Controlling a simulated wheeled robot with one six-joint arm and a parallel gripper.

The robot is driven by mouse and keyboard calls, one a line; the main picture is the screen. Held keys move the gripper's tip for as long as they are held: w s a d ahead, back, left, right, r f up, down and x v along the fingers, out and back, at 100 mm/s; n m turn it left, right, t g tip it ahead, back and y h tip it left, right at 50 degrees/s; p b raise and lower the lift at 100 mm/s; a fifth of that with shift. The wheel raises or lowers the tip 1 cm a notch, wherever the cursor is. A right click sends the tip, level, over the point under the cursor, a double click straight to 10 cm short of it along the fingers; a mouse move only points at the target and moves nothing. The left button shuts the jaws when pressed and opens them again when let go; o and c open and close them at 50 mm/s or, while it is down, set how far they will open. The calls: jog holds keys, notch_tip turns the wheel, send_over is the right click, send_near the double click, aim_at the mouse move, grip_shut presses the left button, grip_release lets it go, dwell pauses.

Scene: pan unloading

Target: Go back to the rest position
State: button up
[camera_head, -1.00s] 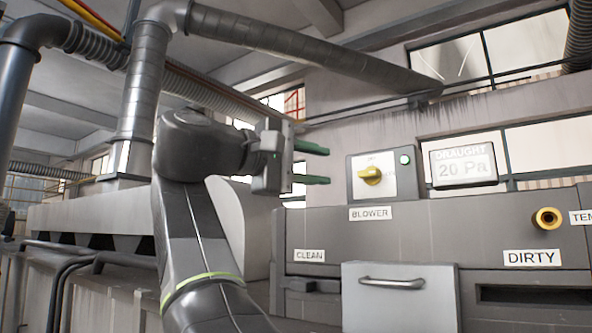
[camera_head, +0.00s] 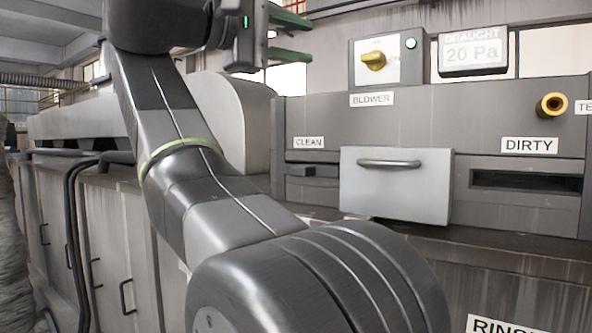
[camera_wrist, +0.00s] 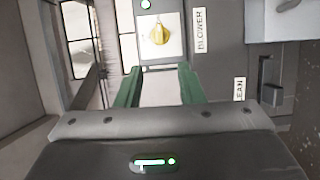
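My gripper (camera_head: 306,40) is at the top of the head view, raised at the end of my arm. Its two green fingers stand apart with nothing between them. In the wrist view the open fingers (camera_wrist: 159,70) point toward the wall with the blower switch box. My arm rises from the lower middle of the head view and leans up to the left. The gripper touches nothing that I can see.
A grey machine carries a yellow blower knob (camera_head: 374,60), a draught display (camera_head: 473,53) and a brass port (camera_head: 552,105). A drawer front with a handle (camera_head: 390,163) juts out between the CLEAN slot and the dark DIRTY slot (camera_head: 525,181). Cabinets (camera_head: 120,250) line the left.

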aim_at(366, 57)
jog(key=shift+p+x, duration=1.1)
jog(key=shift+x, duration=5.8)
jog(key=shift+a, duration=0.15)
